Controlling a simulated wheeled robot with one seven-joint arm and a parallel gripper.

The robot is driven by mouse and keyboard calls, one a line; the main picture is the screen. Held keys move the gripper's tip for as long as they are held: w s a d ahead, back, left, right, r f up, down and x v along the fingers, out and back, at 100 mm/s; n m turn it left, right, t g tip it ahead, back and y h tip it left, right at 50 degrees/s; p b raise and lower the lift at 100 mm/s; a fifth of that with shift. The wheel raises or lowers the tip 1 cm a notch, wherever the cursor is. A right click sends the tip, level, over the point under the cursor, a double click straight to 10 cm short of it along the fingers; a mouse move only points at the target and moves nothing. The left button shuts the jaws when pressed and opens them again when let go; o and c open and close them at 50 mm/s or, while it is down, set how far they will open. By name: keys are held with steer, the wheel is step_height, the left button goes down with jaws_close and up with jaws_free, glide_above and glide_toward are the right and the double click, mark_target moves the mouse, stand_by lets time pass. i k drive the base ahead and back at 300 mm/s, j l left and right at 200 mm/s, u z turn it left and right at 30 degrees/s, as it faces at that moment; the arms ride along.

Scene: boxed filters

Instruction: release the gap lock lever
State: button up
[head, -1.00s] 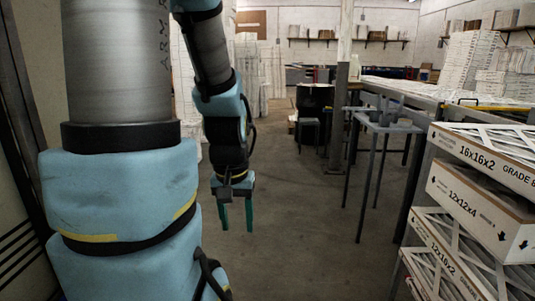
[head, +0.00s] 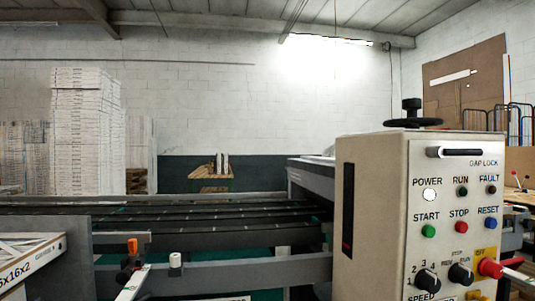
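The gap lock lever (head: 460,152) is a short dark horizontal bar with a pale left end. It sits at the top of a beige control box (head: 375,190) on the right of the head view, just above the words GAP LOCK. It lies level across the panel face. Whether it is latched cannot be told. A black handwheel (head: 412,121) stands on top of the box, behind the lever. My gripper and arm are not in view now.
Below the lever are several buttons, lamps and knobs, including a red STOP button (head: 461,227) and a red switch (head: 490,268). A conveyor (head: 180,225) with rails runs left of the box. A boxed filter (head: 35,262) is at lower left.

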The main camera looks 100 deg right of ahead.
mark_target(439, 152)
steer(key=k+j, duration=0.1)
steer(key=k, duration=0.5)
steer(key=k+j, duration=0.15)
steer(key=k, duration=0.45)
steer(key=k+j, duration=0.1)
steer(key=k, duration=0.5)
